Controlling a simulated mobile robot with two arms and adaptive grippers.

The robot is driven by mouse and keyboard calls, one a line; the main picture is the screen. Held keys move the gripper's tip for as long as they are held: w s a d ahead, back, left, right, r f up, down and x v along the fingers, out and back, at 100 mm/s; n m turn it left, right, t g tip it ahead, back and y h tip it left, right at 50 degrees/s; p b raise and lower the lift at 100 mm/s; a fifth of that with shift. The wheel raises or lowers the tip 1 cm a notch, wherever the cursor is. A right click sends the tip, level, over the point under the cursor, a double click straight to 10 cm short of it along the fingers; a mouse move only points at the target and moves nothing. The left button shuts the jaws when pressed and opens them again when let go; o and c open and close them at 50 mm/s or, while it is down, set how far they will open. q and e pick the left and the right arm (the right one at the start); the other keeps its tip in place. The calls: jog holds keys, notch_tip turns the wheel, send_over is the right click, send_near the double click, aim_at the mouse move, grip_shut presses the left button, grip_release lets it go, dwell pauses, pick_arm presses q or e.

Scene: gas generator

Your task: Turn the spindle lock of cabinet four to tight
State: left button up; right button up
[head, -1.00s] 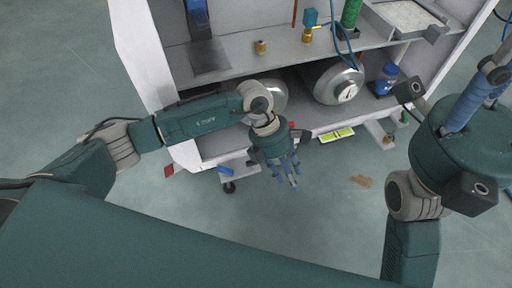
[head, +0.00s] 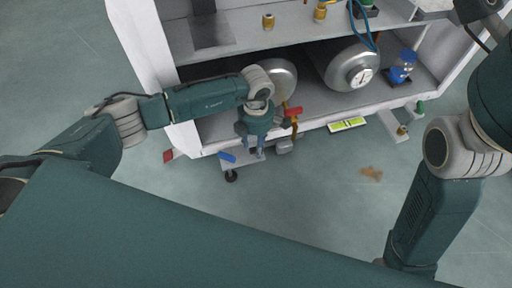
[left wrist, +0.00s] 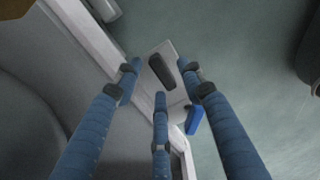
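The white cabinet (head: 140,60) stands open in the head view, with a pale corner plate (head: 243,165) and a black caster (head: 231,176) low at its front. A dark oblong knob (left wrist: 162,72) sits on the plate in the left wrist view. A blue lever (head: 227,157) is beside it; it also shows in the left wrist view (left wrist: 194,119). I cannot tell which part is the spindle lock. My left gripper (head: 257,155) points down at the cabinet's front edge. Its blue fingers are spread and empty, around but apart from the knob. My right gripper is outside the view.
Two metal cylinders (head: 352,70) lie on the lower shelf. A red-handled valve (head: 293,111) stands close right of my left gripper. A blue bottle (head: 402,66) and a yellow-green level (head: 347,125) are farther right. The floor (head: 300,200) in front is mostly clear.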

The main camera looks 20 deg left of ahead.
pick_arm(q)
jog(key=shift+f, duration=0.35)
grip_shut()
